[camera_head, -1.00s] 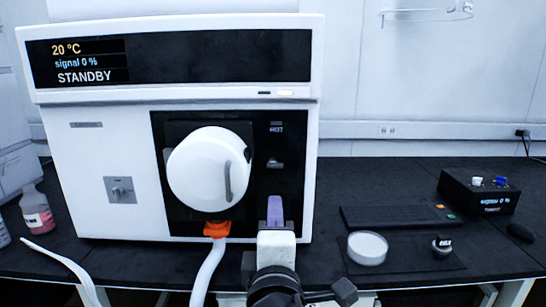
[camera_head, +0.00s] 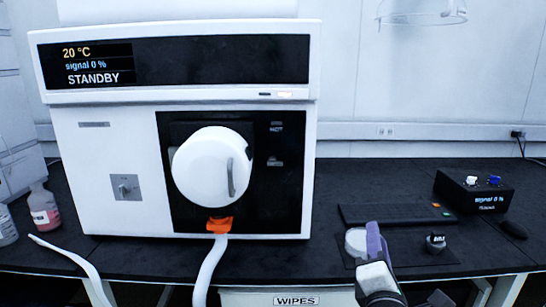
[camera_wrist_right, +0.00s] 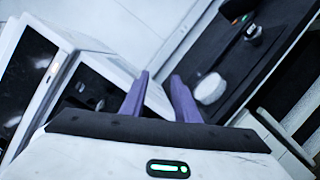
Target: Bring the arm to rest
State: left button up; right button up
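My right gripper (camera_head: 373,240) points forward over the front right of the bench, with purple fingertips. It partly covers a white round dish (camera_head: 355,243) in the head view. In the right wrist view the two purple fingers (camera_wrist_right: 162,98) stand apart with nothing held between them, so it is open. The dish (camera_wrist_right: 211,88) shows there to the right of the fingers, apart from them. My left gripper is in neither view.
A large white instrument (camera_head: 90,180) reading STANDBY stands at the left, with a round white cover (camera_head: 205,168) and a white hose (camera_head: 209,270). A keyboard (camera_head: 395,214), a small dark knob (camera_head: 435,243) and a black signal box (camera_head: 473,193) lie at the right. A bottle (camera_head: 44,210) stands far left.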

jog(key=s+d+f+m+g+y, duration=0.2)
jog(key=s+f+g, duration=0.15)
jog(key=f, duration=0.75)
jog(key=s+d+f+m+g+y, duration=0.1)
jog(key=s+d+f+m+g, duration=0.3)
jog(key=f, duration=0.7)
jog(key=s+d+f+m+g+y, duration=0.15)
jog(key=s+f+m, duration=0.25)
jog(key=s+f, duration=0.6)
jog(key=s+f+m+g+y, duration=0.2)
jog(key=s+f+m, duration=0.25)
jog(key=s, duration=0.85)
jog(key=a+m+t, duration=0.1)
jog(key=a+m, duration=0.3)
jog(key=a, duration=0.8)
jog(key=shift+w+a+y, duration=0.35)
jog(key=shift+w, duration=0.05)
jog(key=shift+m, duration=0.25)
